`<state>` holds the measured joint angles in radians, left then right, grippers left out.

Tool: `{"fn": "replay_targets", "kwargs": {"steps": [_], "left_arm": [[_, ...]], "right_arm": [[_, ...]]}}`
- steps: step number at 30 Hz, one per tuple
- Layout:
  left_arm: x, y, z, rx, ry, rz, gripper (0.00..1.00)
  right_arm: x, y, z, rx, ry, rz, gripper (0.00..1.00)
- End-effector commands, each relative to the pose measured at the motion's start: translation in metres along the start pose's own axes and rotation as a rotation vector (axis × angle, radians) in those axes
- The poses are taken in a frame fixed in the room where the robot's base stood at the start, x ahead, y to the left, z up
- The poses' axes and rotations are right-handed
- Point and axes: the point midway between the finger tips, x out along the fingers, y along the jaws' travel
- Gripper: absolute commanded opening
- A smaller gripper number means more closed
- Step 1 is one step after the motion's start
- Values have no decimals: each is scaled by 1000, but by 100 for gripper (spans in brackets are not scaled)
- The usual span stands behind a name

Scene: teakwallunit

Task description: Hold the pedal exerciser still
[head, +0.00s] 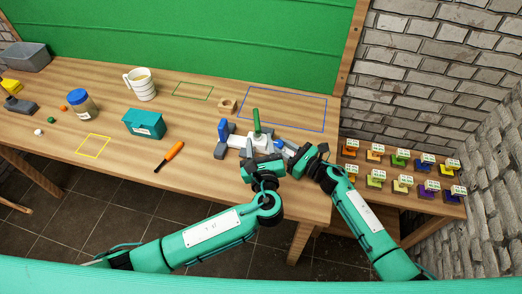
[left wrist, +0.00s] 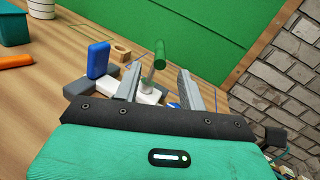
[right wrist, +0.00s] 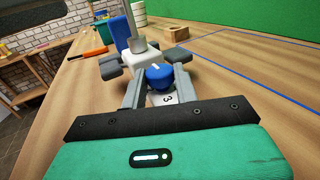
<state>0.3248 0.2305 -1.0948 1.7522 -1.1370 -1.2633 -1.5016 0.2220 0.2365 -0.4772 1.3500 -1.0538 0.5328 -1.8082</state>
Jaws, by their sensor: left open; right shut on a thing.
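The pedal exerciser (head: 237,142) stands on the wooden table, with a white body, grey feet, a blue pedal (left wrist: 98,60) and an upright green handle (head: 256,121). In the right wrist view its white body (right wrist: 139,58) lies ahead, with a blue knob (right wrist: 158,76) and a plate marked 3 nearer me. My right gripper (head: 290,149) is shut on the exerciser at its knob end; the exact contact is partly hidden. My left gripper (head: 262,145) is open, its fingers on either side of the green handle in the left wrist view (left wrist: 159,50), apart from it.
A wooden block (head: 227,105) is behind the exerciser. The blue-outlined area (head: 290,103) is largely clear. A low shelf (head: 400,185) with labelled items stands right.

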Motion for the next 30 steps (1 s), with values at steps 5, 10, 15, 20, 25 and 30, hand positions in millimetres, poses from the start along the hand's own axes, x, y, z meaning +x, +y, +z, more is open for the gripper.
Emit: {"fn": "replay_targets", "kwargs": {"steps": [5, 10, 15, 20, 25, 30], "left_arm": [[37, 0, 1, 3, -4, 0, 41], [67, 0, 1, 2, -2, 1, 41], [85, 0, 0, 1, -1, 1, 41], [92, 0, 0, 1, 1, 1, 41], [92, 0, 0, 0, 1, 1, 41], [92, 0, 0, 0, 1, 1, 24]], "right_arm": [[0, 0, -1, 1, 2, 0, 8], [0, 0, -1, 1, 2, 0, 8], [0, 0, -1, 1, 2, 0, 8], [0, 0, -1, 1, 2, 0, 8], [0, 0, -1, 1, 2, 0, 8], [0, 0, -1, 1, 2, 0, 8]]}}
